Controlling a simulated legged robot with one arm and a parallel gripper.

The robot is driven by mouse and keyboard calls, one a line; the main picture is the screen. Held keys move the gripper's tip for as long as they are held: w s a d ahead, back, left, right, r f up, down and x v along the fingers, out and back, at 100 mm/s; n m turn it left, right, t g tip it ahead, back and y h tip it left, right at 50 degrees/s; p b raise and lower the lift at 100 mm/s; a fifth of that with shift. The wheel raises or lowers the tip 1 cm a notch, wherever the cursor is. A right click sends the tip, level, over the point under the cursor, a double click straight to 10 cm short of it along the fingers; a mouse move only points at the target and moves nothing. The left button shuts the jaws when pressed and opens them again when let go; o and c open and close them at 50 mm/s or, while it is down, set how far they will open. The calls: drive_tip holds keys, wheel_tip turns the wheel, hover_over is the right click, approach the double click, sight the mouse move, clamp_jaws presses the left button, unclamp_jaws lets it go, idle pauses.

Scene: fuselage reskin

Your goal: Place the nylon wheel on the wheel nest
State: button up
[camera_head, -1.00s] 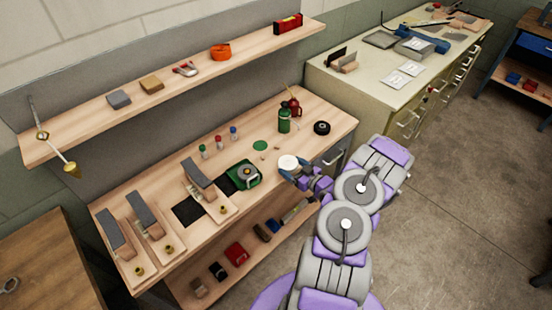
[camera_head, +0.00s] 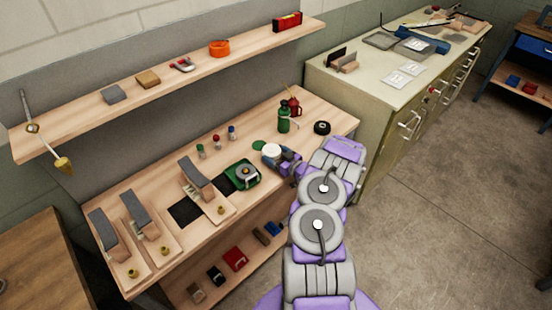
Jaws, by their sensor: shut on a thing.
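The nylon wheel appears to be the white round piece (camera_head: 271,150) at my gripper (camera_head: 273,158), over the workbench. The gripper is shut on it; the fingers are small and partly hidden by the wheel. A flat green round pad (camera_head: 258,145), probably the wheel nest, lies on the bench just left of the wheel. The wheel overlaps the pad's right edge in the picture. I cannot tell whether the wheel is above the bench or touching it.
A green square tray (camera_head: 242,181) with a grey round thing is nearby at lower left. A green bottle (camera_head: 283,122) and a black ring (camera_head: 322,128) stand behind and right. Small capped bottles (camera_head: 216,141) stand to the left. A shelf (camera_head: 195,72) runs above the bench.

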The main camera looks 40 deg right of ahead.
drive_tip(key=shift+s+d+f, duration=0.15)
drive_tip(key=shift+s+f, duration=0.1)
drive_tip(key=shift+f, duration=0.2)
drive_tip(key=shift+c, duration=0.7)
drive_tip(key=o, duration=1.1)
drive_tip(key=shift+d+f, duration=0.1)
drive_tip(key=shift+o, duration=1)
drive_tip(key=shift+w+d, duration=0.1)
drive_tip(key=shift+d, duration=0.05)
